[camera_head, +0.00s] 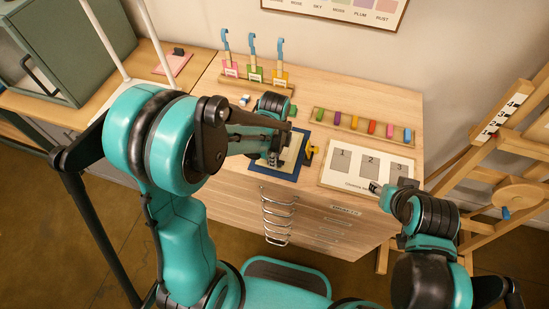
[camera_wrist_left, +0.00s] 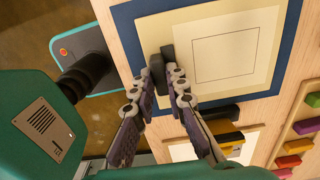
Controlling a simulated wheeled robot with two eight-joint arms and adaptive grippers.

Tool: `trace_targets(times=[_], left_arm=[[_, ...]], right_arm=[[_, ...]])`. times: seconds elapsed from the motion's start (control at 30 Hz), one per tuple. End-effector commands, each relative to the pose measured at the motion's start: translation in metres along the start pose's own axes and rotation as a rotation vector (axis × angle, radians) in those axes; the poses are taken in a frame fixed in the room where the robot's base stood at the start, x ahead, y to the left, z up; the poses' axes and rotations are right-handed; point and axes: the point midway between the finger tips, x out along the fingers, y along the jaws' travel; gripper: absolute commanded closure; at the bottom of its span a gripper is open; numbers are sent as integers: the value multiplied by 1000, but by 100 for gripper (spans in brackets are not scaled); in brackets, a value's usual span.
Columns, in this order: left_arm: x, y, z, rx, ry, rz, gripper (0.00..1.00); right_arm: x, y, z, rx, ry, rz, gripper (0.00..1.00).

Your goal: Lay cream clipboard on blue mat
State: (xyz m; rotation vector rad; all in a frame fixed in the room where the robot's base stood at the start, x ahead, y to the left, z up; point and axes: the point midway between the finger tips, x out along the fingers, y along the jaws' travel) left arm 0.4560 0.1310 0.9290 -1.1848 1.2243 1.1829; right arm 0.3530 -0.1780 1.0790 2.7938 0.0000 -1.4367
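The cream clipboard (camera_wrist_left: 264,93) lies flat over the blue mat (camera_wrist_left: 128,28) in the left wrist view, with blue border showing around it. A paler sheet with a thin square outline is on it. I cannot tell whether it touches the mat. In the head view, my left gripper (camera_head: 275,152) partly hides the clipboard (camera_head: 294,147) and mat (camera_head: 286,178). My right gripper (camera_head: 376,188) is by the numbered card; its fingers are too small to judge.
A yellow and black object (camera_head: 311,153) stands just right of the mat. The white numbered card (camera_head: 335,178) lies farther right. A rack of coloured blocks (camera_head: 354,125) and a rack of blue-handled tools (camera_head: 254,77) are behind. A wooden easel (camera_head: 480,150) stands at the right.

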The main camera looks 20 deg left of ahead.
Motion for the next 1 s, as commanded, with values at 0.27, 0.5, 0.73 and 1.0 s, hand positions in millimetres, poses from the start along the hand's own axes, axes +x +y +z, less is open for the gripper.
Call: trace_targets(times=[0.27, 0.5, 0.73, 1.0], left_arm=[[0, 0, 0, 0, 0, 0, 66], [-11, 0, 0, 0, 0, 0, 66], [-60, 0, 0, 0, 0, 0, 66], [-110, 0, 0, 0, 0, 0, 66]], right_arm=[[0, 0, 0, 0, 0, 0, 60], [-5, 0, -4, 0, 0, 0, 60], [-18, 0, -13, 0, 0, 0, 60], [-29, 0, -20, 0, 0, 0, 60]])
